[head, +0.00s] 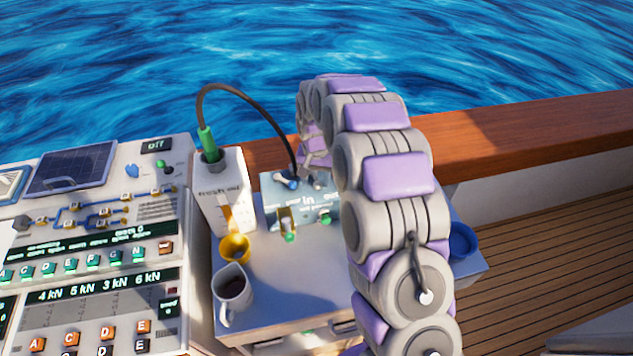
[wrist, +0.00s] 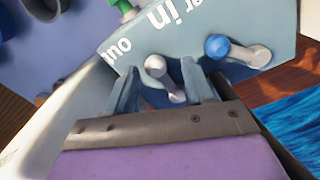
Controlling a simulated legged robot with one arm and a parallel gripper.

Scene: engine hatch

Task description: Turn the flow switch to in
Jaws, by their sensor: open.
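A light blue box (head: 270,213) with "in" and "out" lettering stands at the back of the small table. It fills the upper middle of the wrist view (wrist: 190,22), with its lettering tilted. Two levers show on its top there: a white-knobbed one (wrist: 155,66) and a blue-knobbed one (wrist: 217,46). Which one is the flow switch I cannot tell for sure. My gripper (wrist: 161,75) is open, with its fingers on either side of the white-knobbed lever; contact is unclear. In the head view my gripper (head: 314,178) is small and partly hidden behind my arm.
A fresh oil carton (head: 222,192) with a green nozzle and black hose stands left of the box. A yellow cup (head: 235,248) and a grey mug (head: 232,290) are in front. A control console (head: 95,250) is at left, a wooden rail (head: 540,125) behind.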

